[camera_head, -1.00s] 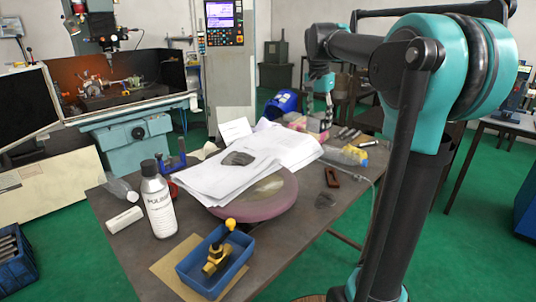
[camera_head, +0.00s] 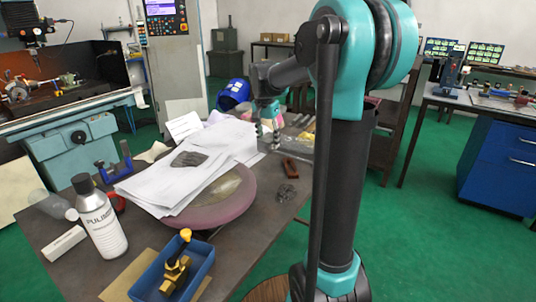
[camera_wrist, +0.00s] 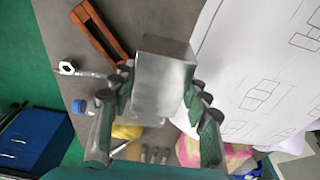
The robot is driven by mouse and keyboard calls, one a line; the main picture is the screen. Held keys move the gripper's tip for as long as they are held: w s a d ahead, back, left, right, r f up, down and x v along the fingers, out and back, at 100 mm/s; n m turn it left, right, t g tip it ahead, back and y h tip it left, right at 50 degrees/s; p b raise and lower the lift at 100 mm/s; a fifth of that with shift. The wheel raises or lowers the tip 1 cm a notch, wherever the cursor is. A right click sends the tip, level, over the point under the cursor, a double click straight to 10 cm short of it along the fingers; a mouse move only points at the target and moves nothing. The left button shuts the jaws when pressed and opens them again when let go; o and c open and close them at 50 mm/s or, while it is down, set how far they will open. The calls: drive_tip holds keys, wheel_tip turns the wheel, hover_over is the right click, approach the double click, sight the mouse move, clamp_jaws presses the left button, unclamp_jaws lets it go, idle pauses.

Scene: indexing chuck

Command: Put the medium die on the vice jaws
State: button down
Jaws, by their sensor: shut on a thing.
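My gripper (camera_wrist: 160,95) is shut on a plain grey metal block (camera_wrist: 164,75). The block sits between both fingers, its squared end facing the camera. I take it to be the medium die; the frames show no other die to compare. In the head view my gripper (camera_head: 268,135) is small, over the far right part of the workbench. A blue device with an upright post (camera_head: 450,78) stands on the table at right; whether it is the vice is too small to tell. The vice jaws cannot be made out clearly.
The workbench (camera_head: 240,235) holds papers (camera_head: 185,180) on a round disc (camera_head: 215,205), a bottle (camera_head: 102,222), a blue tray (camera_head: 150,280) and a brown frame (camera_head: 290,168). A blue cabinet (camera_head: 500,165) stands at right. Green floor (camera_head: 415,235) is open between.

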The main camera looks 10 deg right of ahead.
drive_tip(key=shift+f, duration=3)
drive_tip(key=shift+f, duration=0.1)
drive_tip(key=c, duration=0.8)
unclamp_jaws()
drive_tip(key=shift+o, duration=0.2)
